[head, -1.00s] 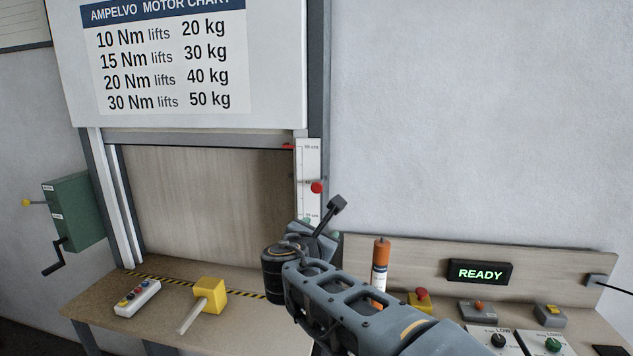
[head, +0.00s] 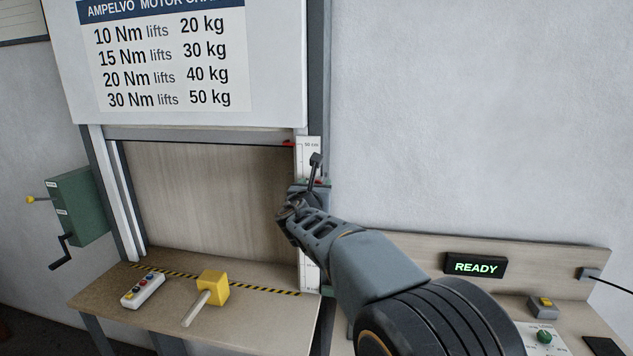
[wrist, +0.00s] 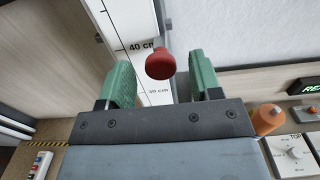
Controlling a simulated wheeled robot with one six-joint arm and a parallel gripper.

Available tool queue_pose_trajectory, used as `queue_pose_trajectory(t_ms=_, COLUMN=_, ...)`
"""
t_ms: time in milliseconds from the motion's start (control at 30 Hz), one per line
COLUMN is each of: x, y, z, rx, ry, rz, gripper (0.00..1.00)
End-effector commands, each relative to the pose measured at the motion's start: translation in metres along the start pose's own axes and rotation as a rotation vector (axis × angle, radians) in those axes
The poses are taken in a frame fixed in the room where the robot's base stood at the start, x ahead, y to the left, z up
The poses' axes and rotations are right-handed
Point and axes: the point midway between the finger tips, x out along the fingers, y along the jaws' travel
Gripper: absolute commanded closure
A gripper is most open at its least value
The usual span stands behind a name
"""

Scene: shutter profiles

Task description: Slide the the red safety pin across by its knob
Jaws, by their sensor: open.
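The red safety pin's round knob (wrist: 160,63) shows in the wrist view in front of the white height scale (wrist: 125,28). My gripper (wrist: 162,72) is open, with one green finger left of the knob and one right of it. Gaps show on both sides, and neither finger visibly touches it. I cannot tell the depth between knob and fingertips. In the head view my gripper (head: 309,188) is at the right post of the shutter opening and hides most or all of the knob.
A yellow-headed mallet (head: 212,287) and a button box (head: 142,291) lie on the bench under the shutter. A green crank box (head: 78,207) is at left. At right are a READY display (head: 475,266) and an orange cylinder (wrist: 267,120). The right wall is clear.

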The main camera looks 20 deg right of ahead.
Motion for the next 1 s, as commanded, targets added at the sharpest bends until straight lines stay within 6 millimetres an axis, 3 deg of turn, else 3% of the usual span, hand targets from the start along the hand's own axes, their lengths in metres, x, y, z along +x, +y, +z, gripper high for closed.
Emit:
queue_pose_trajectory(t_ms=200, x=0.017, y=0.0, z=0.001, rx=0.0, ry=0.0, rz=0.0, gripper=0.42)
queue_pose_trajectory(t_ms=567, x=0.02, y=0.0, z=0.0, rx=0.001, ry=0.001, rz=0.0, gripper=0.42)
queue_pose_trajectory(t_ms=1000, x=0.02, y=0.0, z=0.0, rx=0.001, ry=0.001, rz=0.0, gripper=0.82)
